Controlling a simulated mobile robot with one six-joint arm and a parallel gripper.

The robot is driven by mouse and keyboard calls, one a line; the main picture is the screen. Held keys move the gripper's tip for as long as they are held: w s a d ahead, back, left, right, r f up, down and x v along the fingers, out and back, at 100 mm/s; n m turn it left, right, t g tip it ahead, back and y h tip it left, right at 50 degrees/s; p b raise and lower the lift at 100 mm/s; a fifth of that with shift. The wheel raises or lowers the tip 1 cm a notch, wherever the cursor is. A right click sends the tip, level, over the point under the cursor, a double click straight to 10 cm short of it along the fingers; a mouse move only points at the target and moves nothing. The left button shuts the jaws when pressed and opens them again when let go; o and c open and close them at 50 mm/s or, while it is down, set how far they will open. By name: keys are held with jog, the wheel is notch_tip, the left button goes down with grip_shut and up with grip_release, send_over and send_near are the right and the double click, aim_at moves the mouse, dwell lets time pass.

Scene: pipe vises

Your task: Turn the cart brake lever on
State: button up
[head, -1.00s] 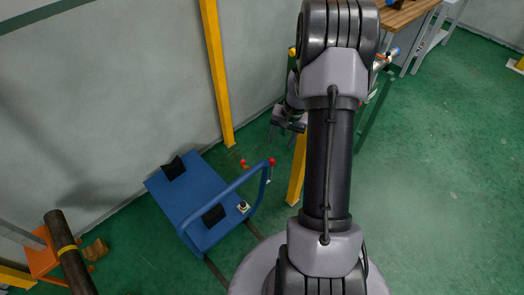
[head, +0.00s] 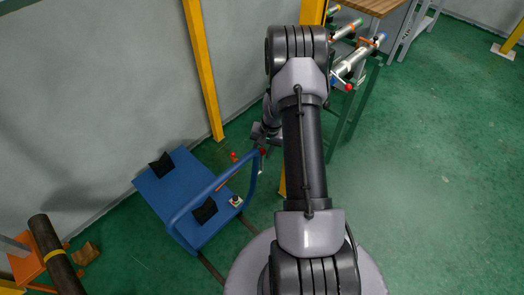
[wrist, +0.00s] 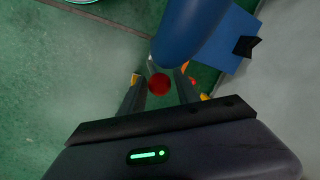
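The blue cart (head: 190,222) stands on the floor at the left of the head view, with a bent blue tube handle (head: 222,180). A red ball knob (head: 262,152), which appears to be the brake lever's end, sits by the handle's top. In the wrist view the red knob (wrist: 159,84) lies between the two fingers of my gripper (wrist: 160,93), with a small gap on each side. The blue handle (wrist: 188,30) is just beyond it. My gripper (head: 262,139) is open at the knob in the head view; the lever's shaft is mostly hidden.
A yellow post (head: 203,75) stands by the wall behind the cart. A dark pipe (head: 55,255) on an orange stand is at lower left. A bench with pipes (head: 358,55) is at upper right.

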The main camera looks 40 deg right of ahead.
grip_shut()
dwell(1.2)
